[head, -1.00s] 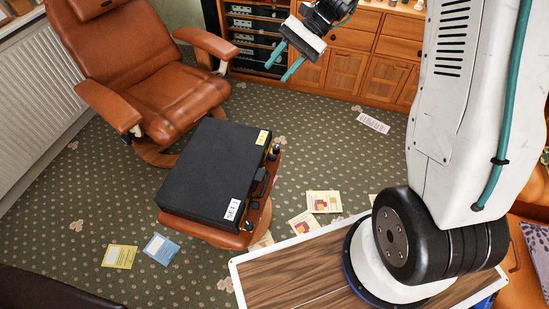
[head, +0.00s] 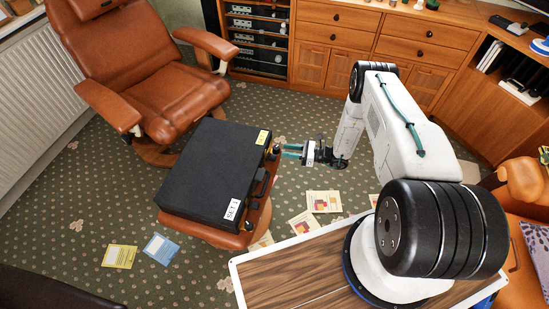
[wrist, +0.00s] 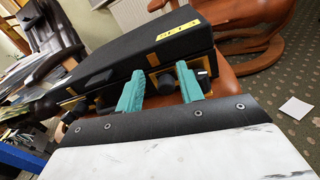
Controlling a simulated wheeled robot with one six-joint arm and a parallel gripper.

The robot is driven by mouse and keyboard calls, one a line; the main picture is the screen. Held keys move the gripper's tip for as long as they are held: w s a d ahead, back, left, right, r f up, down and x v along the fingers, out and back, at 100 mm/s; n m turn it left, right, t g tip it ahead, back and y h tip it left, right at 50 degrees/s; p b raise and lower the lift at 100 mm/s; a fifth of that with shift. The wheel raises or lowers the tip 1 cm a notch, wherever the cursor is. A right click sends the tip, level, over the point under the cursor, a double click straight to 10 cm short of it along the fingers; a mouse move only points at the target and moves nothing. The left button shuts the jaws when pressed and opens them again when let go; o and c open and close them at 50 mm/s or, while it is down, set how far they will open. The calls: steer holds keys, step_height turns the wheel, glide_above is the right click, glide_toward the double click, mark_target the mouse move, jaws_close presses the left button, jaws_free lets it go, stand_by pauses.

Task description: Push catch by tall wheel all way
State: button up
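A black case (head: 212,170) lies flat and shut on a brown leather footstool (head: 195,231). Its handle side faces my arm, with gold catch fittings and dark knobs near each end. My gripper (head: 286,151) is level beside the far end of that side, by the yellow label (head: 263,137). In the wrist view its teal fingers (wrist: 158,80) are apart and empty. Gold fittings beside the knobs are partly hidden; catch positions and contact are unclear.
A brown armchair (head: 160,90) stands behind the case, and wooden cabinets (head: 345,50) line the back. Papers (head: 323,201) lie on the patterned carpet. A white label (head: 232,209) marks the case's near end. Open carpet lies between the case and cabinets.

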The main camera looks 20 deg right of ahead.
mark_target(274, 158)
step_height(274, 158, down, 5)
steer(key=s+m+t, duration=0.2)
steer(key=shift+h, duration=0.4)
steer(key=x, duration=0.7)
steer(key=shift+a+f, duration=0.1)
steer(key=shift+a, duration=0.1)
